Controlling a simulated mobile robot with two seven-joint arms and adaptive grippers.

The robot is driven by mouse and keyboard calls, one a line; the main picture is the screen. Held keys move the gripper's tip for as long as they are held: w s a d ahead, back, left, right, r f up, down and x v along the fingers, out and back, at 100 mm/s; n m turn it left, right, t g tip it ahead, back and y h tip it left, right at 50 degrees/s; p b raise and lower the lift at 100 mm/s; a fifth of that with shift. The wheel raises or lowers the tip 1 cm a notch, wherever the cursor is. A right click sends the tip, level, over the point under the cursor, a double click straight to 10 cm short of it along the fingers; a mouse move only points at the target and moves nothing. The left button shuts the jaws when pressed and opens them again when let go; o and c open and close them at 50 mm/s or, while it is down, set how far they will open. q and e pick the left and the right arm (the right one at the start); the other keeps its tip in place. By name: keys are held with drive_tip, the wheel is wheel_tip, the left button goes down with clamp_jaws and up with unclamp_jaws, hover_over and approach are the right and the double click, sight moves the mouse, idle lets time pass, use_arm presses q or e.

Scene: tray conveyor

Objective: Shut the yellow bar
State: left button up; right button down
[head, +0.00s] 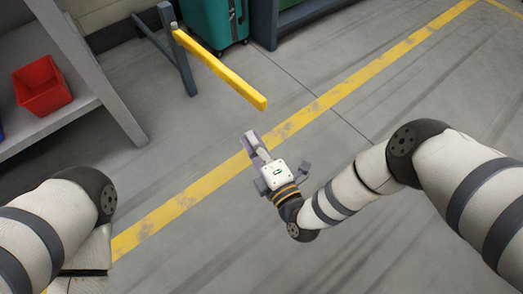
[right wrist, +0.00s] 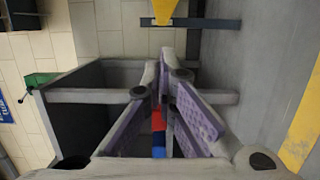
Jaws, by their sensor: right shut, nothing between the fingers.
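The yellow bar (head: 222,70) sticks out over the floor from a dark grey post (head: 178,50), its free end toward the lower right in the head view. Its yellow also shows at the top of the right wrist view (right wrist: 163,10). My right gripper (head: 249,138) is shut and empty, with its purple-padded fingers pointing up the picture. It appears just below the bar's free end in the head view, apart from it. The shut fingers (right wrist: 167,62) fill the middle of the right wrist view. My left arm shows at the left edge; its gripper is out of view.
A grey shelf (head: 85,110) with a red bin (head: 42,86) stands at the left. A teal container (head: 213,22) stands behind the bar. A yellow floor line (head: 330,97) runs diagonally across the grey floor. The floor right of the bar is clear.

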use_arm(q)
drive_tip(key=f+b, duration=0.1)
drive_tip(key=s+f+b, duration=0.1)
drive_tip(key=shift+s+g+b, duration=0.25)
drive_tip(key=shift+g+b, duration=0.15)
use_arm(e)
drive_tip(key=w+d, duration=0.1)
drive_tip(key=w, duration=0.6)
